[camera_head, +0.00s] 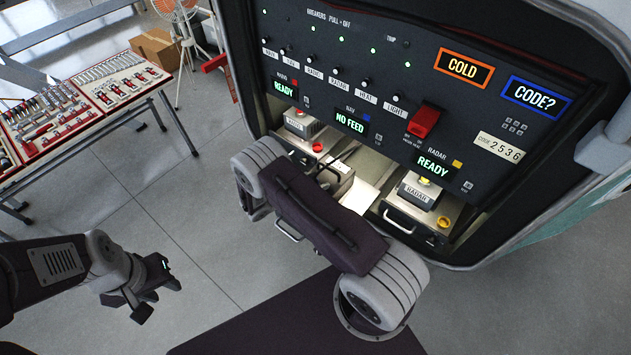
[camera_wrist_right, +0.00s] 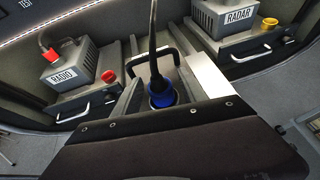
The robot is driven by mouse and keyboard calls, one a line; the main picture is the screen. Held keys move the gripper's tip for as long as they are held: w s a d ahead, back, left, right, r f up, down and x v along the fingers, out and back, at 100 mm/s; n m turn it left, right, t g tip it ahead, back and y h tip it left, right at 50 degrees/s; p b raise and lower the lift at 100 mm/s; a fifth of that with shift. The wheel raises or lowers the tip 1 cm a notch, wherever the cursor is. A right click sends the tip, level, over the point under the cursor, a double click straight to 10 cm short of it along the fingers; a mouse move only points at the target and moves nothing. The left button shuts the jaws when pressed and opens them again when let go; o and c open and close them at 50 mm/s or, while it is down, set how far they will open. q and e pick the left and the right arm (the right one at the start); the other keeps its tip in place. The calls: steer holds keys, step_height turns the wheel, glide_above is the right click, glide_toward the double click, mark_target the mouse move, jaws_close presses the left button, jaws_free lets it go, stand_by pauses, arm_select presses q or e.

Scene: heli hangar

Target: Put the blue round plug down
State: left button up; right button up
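The blue round plug (camera_wrist_right: 161,94) shows in the right wrist view, upright in the middle bay with a black cable (camera_wrist_right: 152,38) rising from it. A dark screwed surface in front hides its lower part, so I cannot tell whether it is held or what it rests on. In the head view my right arm covers the plug. My right gripper's fingers are not clearly visible in either view. My left gripper (camera_head: 152,290) is at the lower left of the head view, over the floor, with its fingers apart and empty.
The RADIO box (camera_head: 302,124) with a red connector and red cap (camera_wrist_right: 108,76) sits left of the middle bay. The RADAR box (camera_head: 418,192) with a yellow cap (camera_head: 443,222) sits right. A switch panel (camera_head: 390,95) stands above. A tool table (camera_head: 90,105) is far left.

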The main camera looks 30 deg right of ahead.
steer(key=shift+r, duration=0.3)
steer(key=b+v, duration=0.4)
steer(key=v, duration=0.7)
steer(key=s+a+r+m+g+y, duration=0.1)
steer(key=s+r+m+y, duration=0.2)
steer(key=s+m+y, duration=0.65)
steer(key=s+r+m+g+y, duration=0.1)
steer(key=s+r+m+y, duration=0.25)
steer(key=s+m, duration=0.6)
steer(key=w+f+m+b, duration=0.2)
steer(key=w+f+b, duration=0.1)
steer(key=f+b, duration=1.4)
steer(key=shift+a+f+b, duration=0.3)
steer(key=shift+f, duration=0.2)
